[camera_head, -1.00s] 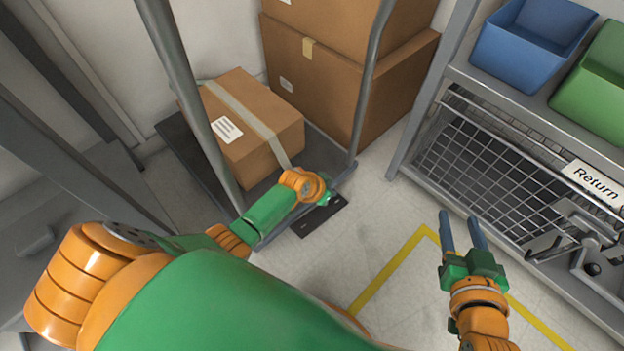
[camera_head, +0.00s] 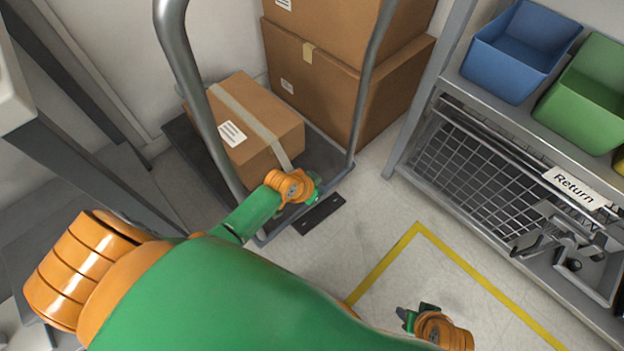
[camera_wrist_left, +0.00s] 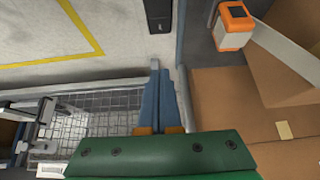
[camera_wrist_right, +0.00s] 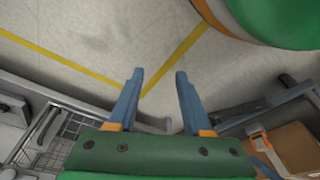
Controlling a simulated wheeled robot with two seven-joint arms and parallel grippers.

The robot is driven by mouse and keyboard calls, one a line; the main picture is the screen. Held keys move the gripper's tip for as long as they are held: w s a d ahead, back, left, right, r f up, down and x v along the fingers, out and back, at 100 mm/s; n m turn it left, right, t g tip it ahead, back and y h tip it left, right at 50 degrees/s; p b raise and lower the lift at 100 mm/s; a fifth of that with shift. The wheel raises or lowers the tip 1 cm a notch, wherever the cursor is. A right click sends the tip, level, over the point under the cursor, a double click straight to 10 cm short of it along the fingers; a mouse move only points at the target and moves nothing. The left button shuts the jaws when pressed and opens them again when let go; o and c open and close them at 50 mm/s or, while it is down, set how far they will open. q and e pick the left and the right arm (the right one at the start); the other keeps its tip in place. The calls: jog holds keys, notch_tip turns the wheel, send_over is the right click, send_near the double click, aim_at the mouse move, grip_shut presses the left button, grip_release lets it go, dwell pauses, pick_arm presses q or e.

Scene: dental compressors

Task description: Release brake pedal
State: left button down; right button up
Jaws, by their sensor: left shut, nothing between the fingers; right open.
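The trolley (camera_head: 190,150) has a dark deck, a bent grey handle and a strapped carton on it. A flat black plate (camera_head: 322,214) with small light marks lies on the floor at the trolley's near right edge; it also shows in the left wrist view (camera_wrist_left: 158,14). I cannot tell for sure whether it is the brake pedal. My left gripper (camera_head: 316,187) is over that trolley edge, just above the plate in the picture. Its fingers (camera_wrist_left: 155,72) are shut and empty in the left wrist view. My right gripper (camera_head: 402,314) is open and empty over the floor (camera_wrist_right: 154,76).
The strapped carton (camera_head: 262,150) sits on the deck, with stacked cartons (camera_head: 320,85) behind. A shelf on the right holds a blue bin (camera_head: 505,70), a green bin (camera_head: 575,110) and a "Return" label (camera_head: 575,187). Floor around the yellow line (camera_head: 385,262) is clear.

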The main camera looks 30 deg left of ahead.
pick_arm(q)
jog(key=p+v, duration=0.4)
jog(key=v, duration=0.2)
jog(key=shift+r, duration=0.35)
pick_arm(e)
jog(key=s+d+f, duration=0.1)
jog(key=s+f, duration=0.4)
jog(key=f, duration=0.1)
jog(key=shift+s+d+f+g, duration=0.15)
jog(key=shift+d+f+g, duration=0.15)
jog(key=shift+d, duration=0.1)
